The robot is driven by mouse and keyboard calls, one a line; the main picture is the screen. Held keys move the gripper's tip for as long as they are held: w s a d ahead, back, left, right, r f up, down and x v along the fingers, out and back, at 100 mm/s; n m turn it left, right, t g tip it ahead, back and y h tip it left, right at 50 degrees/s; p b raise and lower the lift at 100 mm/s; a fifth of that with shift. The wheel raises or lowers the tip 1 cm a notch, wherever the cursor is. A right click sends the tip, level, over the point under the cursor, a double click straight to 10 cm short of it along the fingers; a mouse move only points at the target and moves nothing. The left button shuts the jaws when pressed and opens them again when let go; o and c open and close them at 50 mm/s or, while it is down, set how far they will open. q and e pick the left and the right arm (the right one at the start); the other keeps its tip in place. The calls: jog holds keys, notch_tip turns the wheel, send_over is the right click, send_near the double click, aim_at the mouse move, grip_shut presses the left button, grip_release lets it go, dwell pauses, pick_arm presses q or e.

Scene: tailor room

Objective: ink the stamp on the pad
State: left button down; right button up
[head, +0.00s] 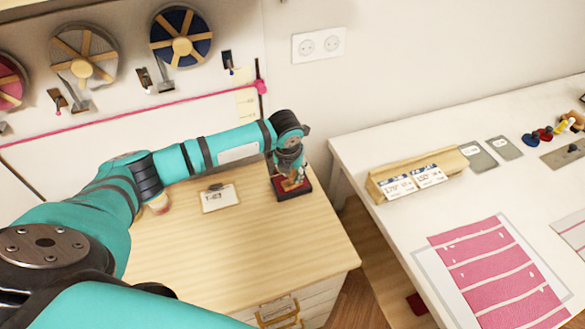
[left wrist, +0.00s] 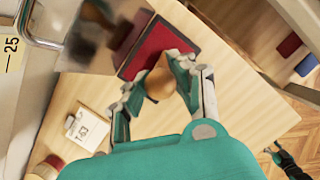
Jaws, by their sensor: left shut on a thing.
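The ink pad (head: 293,196) is a dark tray with a red surface near the back right of the wooden cabinet top. In the left wrist view the red pad (left wrist: 165,42) lies just beyond my fingers. My left gripper (head: 291,178) points down over the pad. In the left wrist view its fingers (left wrist: 155,92) are closed around the rounded wooden handle of the stamp (left wrist: 159,84). The stamp's base is hidden, so I cannot tell whether it touches the pad. My right gripper (left wrist: 275,152) shows small in the left wrist view's lower right corner, its jaws unclear.
A card marked T-63 (head: 219,198) lies left of the pad. A round wooden item (head: 159,204) is partly hidden behind my arm. Ribbon reels (head: 181,46) hang on the wall. A white table (head: 350,150) with pink cloth (head: 495,270) stands right, across a gap.

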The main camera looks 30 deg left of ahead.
pick_arm(q)
jog(key=shift+w+r+p, duration=0.15)
jog(key=shift+r+p, duration=2.7)
jog(key=shift+r, duration=0.35)
jog(key=shift+f, duration=0.1)
jog(key=shift+d+n+b, duration=0.25)
jog(key=shift+n+b, duration=0.05)
jog(key=shift+n, duration=0.1)
jog(key=s+d+r+n+g+b, duration=0.1)
jog(key=s+n+b, duration=0.3)
jog(key=n, duration=0.7)
jog(key=s+d+r+n+g+b, duration=0.1)
jog(key=s+d+n+g+b, duration=0.2)
jog(key=s+n, duration=0.6)
jog(key=s+d+r+n+g+b, duration=0.1)
jog(key=s+d+n+b, duration=0.3)
jog(key=n, duration=0.9)
jog(key=s+g+b, duration=0.1)
jog(key=s, duration=0.1)
jog(key=shift+s+d+r+h, duration=0.15)
jog(key=shift+s+r+h, duration=0.1)
jog(key=shift+s+h, duration=0.05)
